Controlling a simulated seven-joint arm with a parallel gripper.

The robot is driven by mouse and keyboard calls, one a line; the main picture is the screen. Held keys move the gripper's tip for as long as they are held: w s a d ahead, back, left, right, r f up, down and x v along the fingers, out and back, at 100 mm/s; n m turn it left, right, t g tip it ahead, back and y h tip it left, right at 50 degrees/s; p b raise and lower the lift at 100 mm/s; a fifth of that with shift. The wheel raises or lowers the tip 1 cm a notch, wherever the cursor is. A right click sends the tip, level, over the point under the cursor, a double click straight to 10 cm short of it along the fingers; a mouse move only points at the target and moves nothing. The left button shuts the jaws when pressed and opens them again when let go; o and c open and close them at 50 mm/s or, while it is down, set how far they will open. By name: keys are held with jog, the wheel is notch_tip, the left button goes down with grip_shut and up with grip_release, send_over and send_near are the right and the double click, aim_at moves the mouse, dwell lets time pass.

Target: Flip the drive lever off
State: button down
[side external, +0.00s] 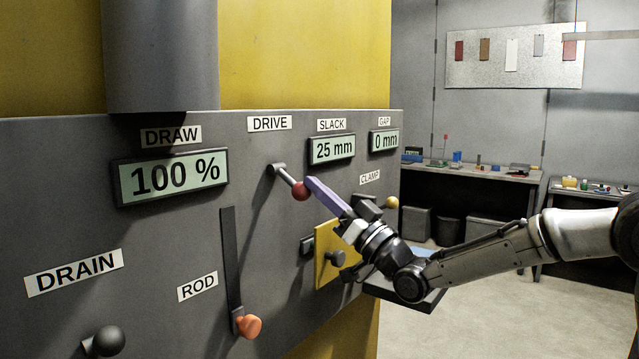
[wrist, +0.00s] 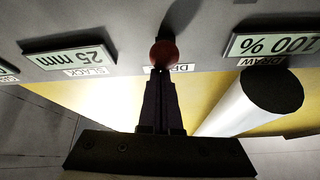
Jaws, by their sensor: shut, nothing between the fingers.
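In the wrist view the shut fingers (wrist: 161,78) point at the red knob (wrist: 164,54), which covers part of the DRIVE label. I cannot tell whether the tips touch the knob.
The DRAW display (side external: 172,177) reads 100 %, the SLACK display (side external: 332,149) 25 mm, the GAP display (side external: 384,140) 0 mm. An orange-knobbed ROD lever (side external: 248,326), a dark DRAIN knob (side external: 108,341) and a yellow plate (side external: 328,264) stick out nearby. Open floor lies right.

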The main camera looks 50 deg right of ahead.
jog(key=shift+w+f, duration=0.2)
jog(key=shift+f, duration=0.55)
jog(key=s+r, duration=0.3)
jog(key=r, duration=0.1)
jog(key=s+f, duration=0.6)
jog(key=f, duration=0.1)
jog(key=shift+w, duration=0.1)
